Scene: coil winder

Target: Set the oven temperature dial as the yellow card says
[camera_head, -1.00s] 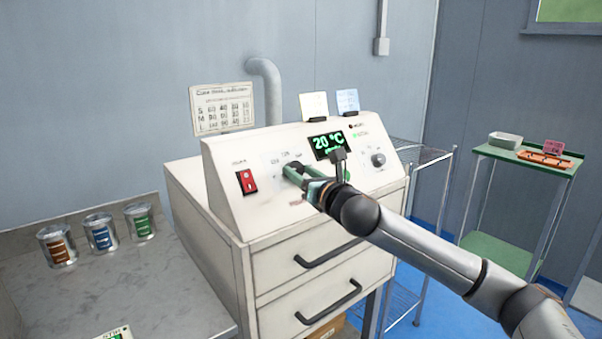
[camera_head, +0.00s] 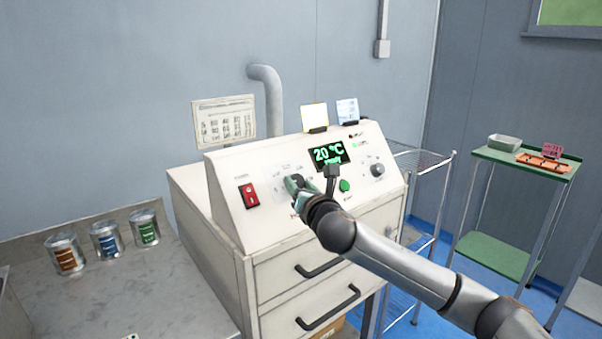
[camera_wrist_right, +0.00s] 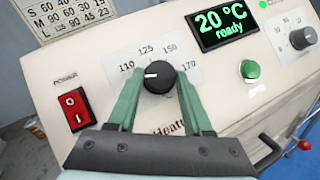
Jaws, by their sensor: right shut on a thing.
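The temperature dial (camera_wrist_right: 158,78) is a black knob on the oven's sloped front panel (camera_head: 230,205), with the marks 110, 125, 150 and 170 around it. Its white pointer line points left, towards the 110 side. My right gripper (camera_wrist_right: 158,84) has its green fingers on either side of the dial and is shut on it. In the head view the right gripper (camera_head: 293,184) hides the dial. The yellow card (camera_head: 315,117) stands on top of the oven; its writing is too small to read. My left gripper is not in view.
The display (camera_wrist_right: 221,25) reads 20 °C, ready. A red power switch (camera_wrist_right: 74,109) lies left of the dial, a green button (camera_wrist_right: 250,69) and another knob (camera_wrist_right: 303,38) to the right. A blue card (camera_head: 347,111) and a white chart (camera_head: 224,121) stand above. Cans (camera_head: 105,240) stand left.

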